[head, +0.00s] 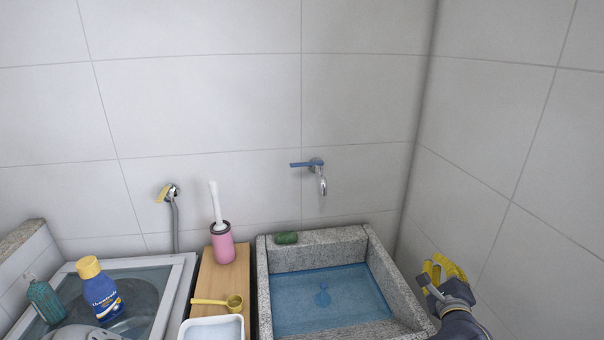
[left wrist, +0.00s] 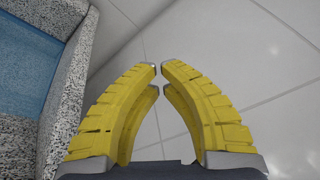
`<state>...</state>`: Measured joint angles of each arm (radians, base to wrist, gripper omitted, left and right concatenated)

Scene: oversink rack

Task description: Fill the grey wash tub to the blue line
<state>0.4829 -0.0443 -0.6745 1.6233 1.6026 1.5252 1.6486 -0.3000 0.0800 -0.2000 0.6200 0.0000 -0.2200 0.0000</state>
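The grey speckled stone wash tub (head: 385,283) stands at the right, against the walls. No stream shows. My left gripper (head: 432,268) is right of the tub, near the right wall. In the left wrist view its yellow fingers (left wrist: 159,67) nearly meet, with nothing between them. My right gripper is not in view.
A green sponge (head: 286,238) lies on the tub's back rim. Left of it, a wooden board (head: 212,275) bears a pink brush holder (head: 222,243), a yellow scoop (head: 233,302) and a white container (head: 212,329). A blue bottle (head: 102,291) is at the left basin (head: 172,290).

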